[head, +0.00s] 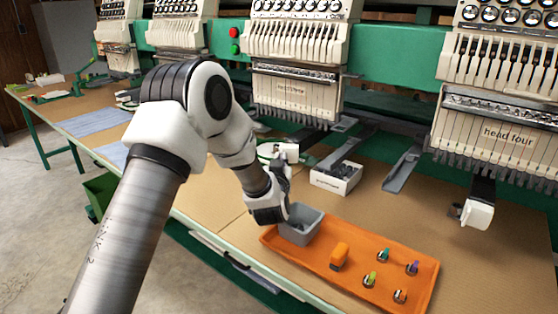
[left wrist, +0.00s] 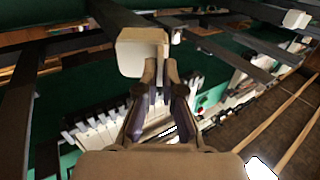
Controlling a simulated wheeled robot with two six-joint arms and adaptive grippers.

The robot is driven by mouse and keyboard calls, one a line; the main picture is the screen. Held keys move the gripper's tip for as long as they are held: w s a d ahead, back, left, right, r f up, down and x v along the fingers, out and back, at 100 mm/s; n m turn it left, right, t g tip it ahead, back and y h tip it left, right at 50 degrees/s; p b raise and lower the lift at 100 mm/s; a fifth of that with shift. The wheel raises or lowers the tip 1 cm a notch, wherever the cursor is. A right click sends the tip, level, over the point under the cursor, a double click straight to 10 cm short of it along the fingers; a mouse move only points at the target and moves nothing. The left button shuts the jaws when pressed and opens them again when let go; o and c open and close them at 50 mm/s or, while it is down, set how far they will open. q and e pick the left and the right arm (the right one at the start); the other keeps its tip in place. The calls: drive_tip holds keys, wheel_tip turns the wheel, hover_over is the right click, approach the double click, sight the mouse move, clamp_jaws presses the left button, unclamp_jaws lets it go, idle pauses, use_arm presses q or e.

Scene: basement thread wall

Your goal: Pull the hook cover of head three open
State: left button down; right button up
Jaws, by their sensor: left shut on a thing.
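My left gripper (head: 280,168) reaches in under head three (head: 291,90), the machine head in the middle of the head view. It is shut on the hook cover (head: 288,149), a small pale block at the end of a dark arm below that head. In the left wrist view the two dark fingers (left wrist: 161,72) close at the lower right edge of the pale cover (left wrist: 140,50). The gripper partly hides the cover in the head view, and I cannot tell how far open it stands. My right gripper is not in view.
An orange tray (head: 318,260) in front holds a grey bin (head: 300,226), an orange item (head: 339,256) and several small bobbin-like pieces.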

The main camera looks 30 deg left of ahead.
use_arm(q)
drive_tip(key=c, duration=1.3)
unclamp_jaws()
wheel_tip(320, 180, up, 10)
drive_tip(key=shift+f, duration=0.1)
